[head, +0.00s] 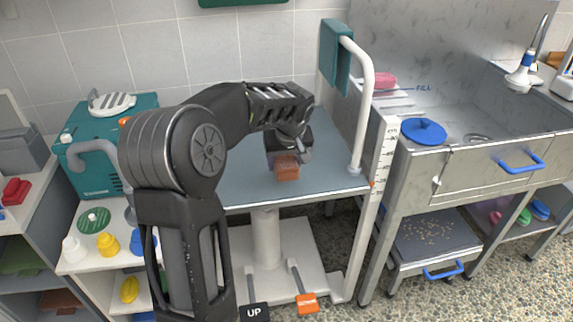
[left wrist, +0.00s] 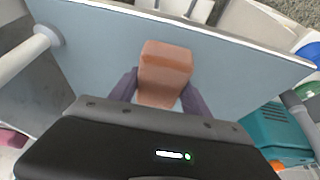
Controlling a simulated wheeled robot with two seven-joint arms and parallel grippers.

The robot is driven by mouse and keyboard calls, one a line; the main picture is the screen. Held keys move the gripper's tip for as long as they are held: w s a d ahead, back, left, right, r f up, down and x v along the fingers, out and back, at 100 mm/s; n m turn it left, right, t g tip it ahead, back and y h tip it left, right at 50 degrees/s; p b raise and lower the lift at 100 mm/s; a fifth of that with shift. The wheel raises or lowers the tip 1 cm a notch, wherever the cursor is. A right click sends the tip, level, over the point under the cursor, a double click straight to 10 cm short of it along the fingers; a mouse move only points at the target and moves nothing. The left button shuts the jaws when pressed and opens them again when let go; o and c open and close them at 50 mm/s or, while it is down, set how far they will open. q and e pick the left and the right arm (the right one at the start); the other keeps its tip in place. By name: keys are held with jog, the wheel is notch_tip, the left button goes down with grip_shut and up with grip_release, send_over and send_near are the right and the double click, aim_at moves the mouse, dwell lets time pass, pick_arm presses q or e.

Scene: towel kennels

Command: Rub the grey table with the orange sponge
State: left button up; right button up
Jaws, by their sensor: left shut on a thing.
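The orange sponge (head: 287,167) is a small block held between the fingers of my left gripper (head: 286,157). It also shows in the left wrist view (left wrist: 165,68), with a dark finger on each side of it. The grey table (head: 240,186) is a flat blue-grey top on a pale pedestal. The sponge is over the table's front part; I cannot tell whether its underside touches the top. My left arm hides part of the table's left side. My right gripper is not in view.
A teal machine (head: 95,170) stands left. The visible tabletop is otherwise clear.

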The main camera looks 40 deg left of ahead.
pick_arm(q)
jog(key=shift+r+p, duration=0.7)
jog(key=shift+r, duration=0.55)
